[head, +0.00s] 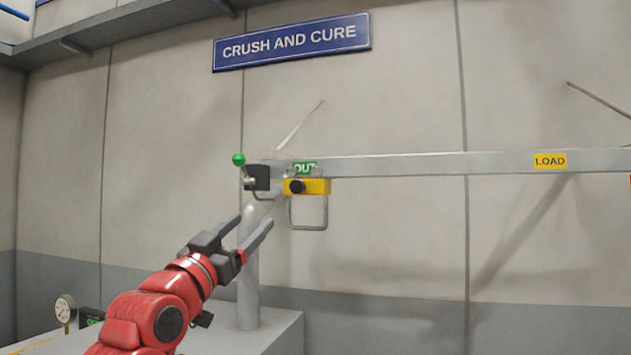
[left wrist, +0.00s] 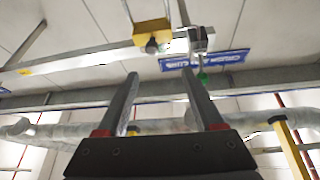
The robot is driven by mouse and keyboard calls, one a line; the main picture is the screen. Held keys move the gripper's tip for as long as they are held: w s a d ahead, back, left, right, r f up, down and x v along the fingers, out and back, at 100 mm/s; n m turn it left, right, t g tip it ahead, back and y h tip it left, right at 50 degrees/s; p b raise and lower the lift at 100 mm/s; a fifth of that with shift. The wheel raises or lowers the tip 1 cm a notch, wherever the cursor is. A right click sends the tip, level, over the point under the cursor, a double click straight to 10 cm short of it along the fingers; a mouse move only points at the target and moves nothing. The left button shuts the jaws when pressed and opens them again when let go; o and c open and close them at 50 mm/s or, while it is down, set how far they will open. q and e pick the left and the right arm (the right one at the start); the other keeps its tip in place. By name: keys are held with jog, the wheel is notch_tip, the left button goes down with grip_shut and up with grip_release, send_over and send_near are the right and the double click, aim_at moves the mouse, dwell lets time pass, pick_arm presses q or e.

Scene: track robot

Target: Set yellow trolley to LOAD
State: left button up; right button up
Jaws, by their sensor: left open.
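The yellow trolley (head: 318,187) hangs on the grey rail (head: 430,164) near its left end, at the green OUT label (head: 304,168). It has a black knob on its front and a grey loop handle (head: 308,227) below. The yellow LOAD label (head: 550,161) is farther right on the rail. My left gripper (head: 255,220) is open and empty, below and left of the trolley and apart from the handle. In the left wrist view the open fingers (left wrist: 160,73) point toward the rail, with the trolley (left wrist: 152,30) beyond them. My right gripper is not in view.
A lever with a green ball (head: 239,160) stands at the rail's left end, close above my left gripper. A grey post (head: 249,280) rises from a block behind the gripper. A gauge (head: 65,309) is at lower left. The rail between OUT and LOAD looks clear.

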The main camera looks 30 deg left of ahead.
aim_at(295, 189)
pick_arm(q)
jog(key=shift+m+g, duration=0.3)
jog(key=shift+m, duration=0.2)
jog(key=p+x, duration=0.2)
jog(key=x, duration=0.3)
jog(key=d+p+x, duration=0.1)
jog(key=p+x, duration=0.2)
jog(key=x, duration=0.2)
jog(key=r+p+x, duration=0.1)
jog(key=p+x, duration=0.1)
jog(key=x, duration=0.3)
jog(key=shift+w+d+r, duration=0.2)
jog(key=shift+d, duration=0.15)
jog(key=shift+w+a+r+p, duration=0.1)
jog(key=shift+w+p, duration=0.4)
jog(key=shift+w, duration=0.35)
grip_shut()
